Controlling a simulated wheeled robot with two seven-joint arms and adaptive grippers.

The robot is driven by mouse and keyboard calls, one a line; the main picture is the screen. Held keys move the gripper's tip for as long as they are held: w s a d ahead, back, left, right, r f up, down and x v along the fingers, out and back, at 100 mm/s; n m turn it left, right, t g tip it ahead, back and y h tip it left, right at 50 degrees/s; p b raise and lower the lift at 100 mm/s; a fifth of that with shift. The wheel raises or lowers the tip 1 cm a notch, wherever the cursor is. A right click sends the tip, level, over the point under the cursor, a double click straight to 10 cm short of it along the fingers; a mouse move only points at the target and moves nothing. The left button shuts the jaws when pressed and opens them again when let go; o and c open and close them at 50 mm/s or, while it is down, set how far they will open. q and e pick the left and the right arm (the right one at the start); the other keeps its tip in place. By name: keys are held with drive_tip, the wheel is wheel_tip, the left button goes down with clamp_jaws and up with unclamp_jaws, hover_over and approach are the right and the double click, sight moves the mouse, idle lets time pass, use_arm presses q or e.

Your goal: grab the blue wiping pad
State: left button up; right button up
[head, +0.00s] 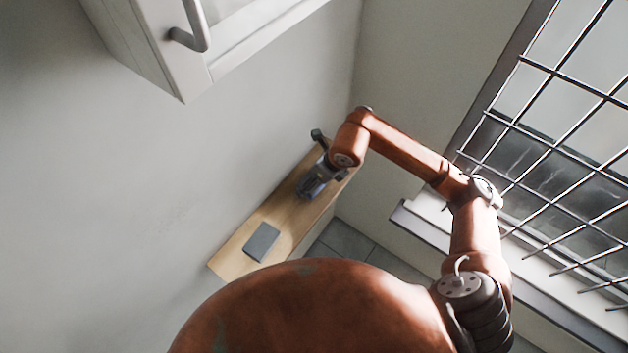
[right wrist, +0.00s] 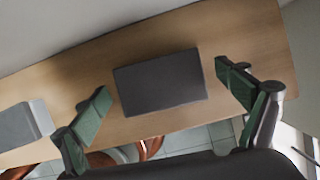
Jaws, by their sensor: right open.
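My right gripper (head: 311,186) is over the far part of a narrow wooden shelf (head: 232,259). In the right wrist view its two green fingers (right wrist: 165,92) are spread wide apart, with nothing gripped. A dark grey flat slab (right wrist: 160,82) lies on the shelf and shows between the fingers, apart from both. A lighter grey block (right wrist: 22,124) lies further left, cut by the picture edge; in the head view it is the blue-grey block (head: 262,242). Neither looks clearly blue, so I cannot tell which is the wiping pad. My left gripper is not in view.
A plain wall (head: 120,200) runs along the back of the shelf. A white cabinet (head: 165,45) with a handle hangs at upper left. A barred window (head: 560,120) with a sill is at right. Bare shelf lies between the two objects.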

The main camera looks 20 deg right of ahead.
drive_tip(key=shift+w+f, duration=0.1)
drive_tip(key=shift+f, duration=0.15)
drive_tip(key=shift+c, duration=0.5)
drive_tip(key=c, duration=1.1)
